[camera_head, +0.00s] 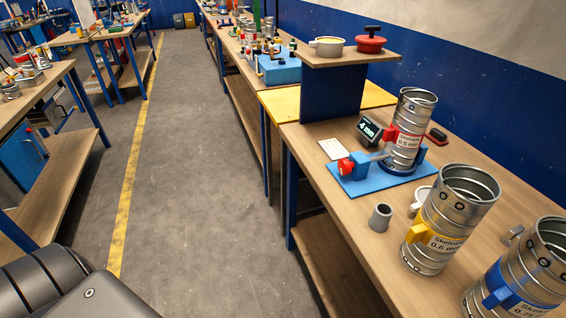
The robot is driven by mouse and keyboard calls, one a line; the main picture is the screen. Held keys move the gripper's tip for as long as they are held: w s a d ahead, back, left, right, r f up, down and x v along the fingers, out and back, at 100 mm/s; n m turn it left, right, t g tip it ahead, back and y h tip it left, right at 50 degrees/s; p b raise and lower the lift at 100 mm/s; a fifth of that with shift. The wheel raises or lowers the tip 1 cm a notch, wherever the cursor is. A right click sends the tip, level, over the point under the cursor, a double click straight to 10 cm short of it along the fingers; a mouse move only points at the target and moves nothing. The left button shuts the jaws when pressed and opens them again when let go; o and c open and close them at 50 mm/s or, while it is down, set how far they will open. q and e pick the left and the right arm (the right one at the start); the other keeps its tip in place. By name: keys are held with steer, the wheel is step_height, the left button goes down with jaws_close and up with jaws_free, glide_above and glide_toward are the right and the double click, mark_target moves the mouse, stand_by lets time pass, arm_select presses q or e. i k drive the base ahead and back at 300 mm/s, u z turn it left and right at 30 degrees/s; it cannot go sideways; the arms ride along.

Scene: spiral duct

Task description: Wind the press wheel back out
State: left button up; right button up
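The press has a light blue base (375,180) on the workbench at the right, with a small display (369,129) behind it that appears to read "4 mm". A red wheel or knob (346,166) sits at its left end, joined to a grey shaft pointing toward the duct. A metal spiral duct with a red label marked 0.5 mm (406,135) stands upright on the press. The gap between shaft and duct is too small to judge. Neither of my grippers shows; only a dark part of my own body is at the lower left.
A duct with a yellow clip (448,220) and one with a blue clip (522,275) stand nearer on the bench (335,215). A grey ring (380,217) and a white cup (421,198) lie before them. A raised shelf (350,57) stands behind. The aisle floor is clear.

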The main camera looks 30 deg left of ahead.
mark_target(345, 167)
steer(key=u, duration=1.95)
steer(key=i, duration=3.65)
steer(key=z, duration=4.95)
